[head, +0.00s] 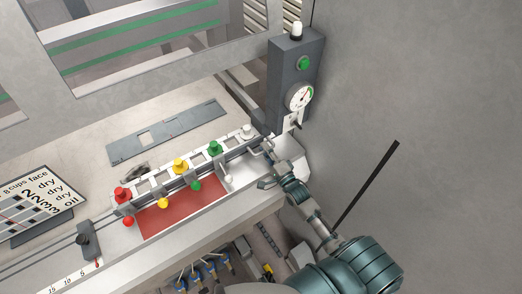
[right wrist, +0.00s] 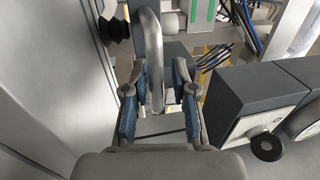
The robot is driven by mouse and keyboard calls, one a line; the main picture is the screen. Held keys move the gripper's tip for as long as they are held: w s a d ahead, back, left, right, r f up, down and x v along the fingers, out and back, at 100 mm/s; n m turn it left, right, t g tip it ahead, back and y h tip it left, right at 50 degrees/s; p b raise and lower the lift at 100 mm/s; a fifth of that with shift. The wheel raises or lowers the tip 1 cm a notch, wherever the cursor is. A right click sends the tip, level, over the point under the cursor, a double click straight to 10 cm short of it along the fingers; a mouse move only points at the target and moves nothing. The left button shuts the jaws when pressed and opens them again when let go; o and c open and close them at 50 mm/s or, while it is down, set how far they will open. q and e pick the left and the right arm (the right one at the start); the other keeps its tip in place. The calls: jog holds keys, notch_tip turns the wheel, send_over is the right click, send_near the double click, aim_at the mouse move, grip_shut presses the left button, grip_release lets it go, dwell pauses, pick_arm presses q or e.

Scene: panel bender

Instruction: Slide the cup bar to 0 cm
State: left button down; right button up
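The cup bar (head: 172,180) is a pale slotted bar with red, yellow, green and white cups, lying along the front of the bender. A bent metal handle (head: 263,146) is at its right end. My right gripper (head: 270,173) is beside this handle. In the right wrist view the handle tube (right wrist: 154,65) stands between the two blue-padded fingers of my right gripper (right wrist: 157,80), with gaps on both sides. The gripper is open. A scale (head: 67,274) marked 15, 10, 5 is at the lower left, with a red pointer (head: 98,264) beyond the 5. My left gripper is out of view.
A grey control post (head: 290,80) with a green button and gauge stands behind the handle. A red plate (head: 180,207) lies along the bar's front. A grey slotted plate (head: 165,131) is behind it. A sign (head: 35,205) is at the left.

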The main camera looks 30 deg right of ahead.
jog(key=shift+d+f, duration=0.1)
jog(key=shift+w+d+f, duration=0.1)
jog(key=shift+w+f, duration=0.1)
jog(key=shift+s+f, duration=0.1)
jog(key=shift+s, duration=0.25)
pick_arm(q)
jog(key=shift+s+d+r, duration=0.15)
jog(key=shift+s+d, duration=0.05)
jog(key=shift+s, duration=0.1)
pick_arm(e)
jog(key=v, duration=1.1)
jog(key=shift+s+d, duration=0.1)
jog(key=shift+d, duration=0.25)
jog(key=shift+a, duration=0.1)
